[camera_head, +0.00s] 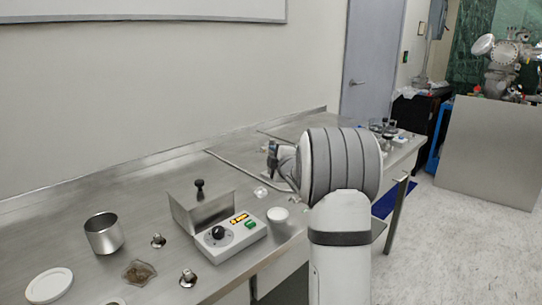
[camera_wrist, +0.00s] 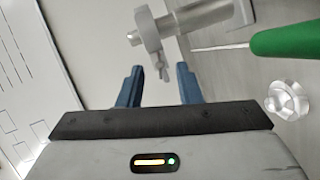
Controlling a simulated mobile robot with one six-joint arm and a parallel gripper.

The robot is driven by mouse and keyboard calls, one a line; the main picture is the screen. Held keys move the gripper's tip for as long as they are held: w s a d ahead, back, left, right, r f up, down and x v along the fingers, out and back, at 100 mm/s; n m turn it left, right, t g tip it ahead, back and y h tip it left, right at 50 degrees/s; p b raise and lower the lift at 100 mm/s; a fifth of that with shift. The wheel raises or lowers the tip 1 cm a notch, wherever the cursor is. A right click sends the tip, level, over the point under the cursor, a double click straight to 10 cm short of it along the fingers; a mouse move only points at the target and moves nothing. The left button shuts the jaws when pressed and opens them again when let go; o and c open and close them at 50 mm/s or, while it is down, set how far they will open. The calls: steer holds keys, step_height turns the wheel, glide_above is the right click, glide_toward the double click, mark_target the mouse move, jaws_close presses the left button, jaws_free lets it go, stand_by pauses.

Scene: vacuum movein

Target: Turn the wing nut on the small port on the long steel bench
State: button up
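In the wrist view, my gripper (camera_wrist: 157,82) is open, with its two blue fingers standing apart. A small metal wing nut (camera_wrist: 162,66) shows near the fingertips, in line with the gap between them, and no finger visibly touches it. The wing nut hangs from a grey clamp (camera_wrist: 148,28) around the small port's metal tube (camera_wrist: 185,20). The depth between fingertips and nut is hard to tell. In the head view, the long steel bench (camera_head: 150,195) runs along the wall. My arm hides the port there, and my gripper's fingers are not clear.
A green-handled tool (camera_wrist: 285,40) with a thin shaft lies right of the port, and a clear round piece (camera_wrist: 287,100) lies below it. On the bench stand a control box (camera_head: 230,238), a metal cup (camera_head: 104,234), a white lid (camera_head: 48,284) and small metal fittings (camera_head: 187,278).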

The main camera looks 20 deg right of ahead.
steer(key=shift+w+f, duration=0.1)
steer(key=shift+w, duration=0.65)
jaws_close()
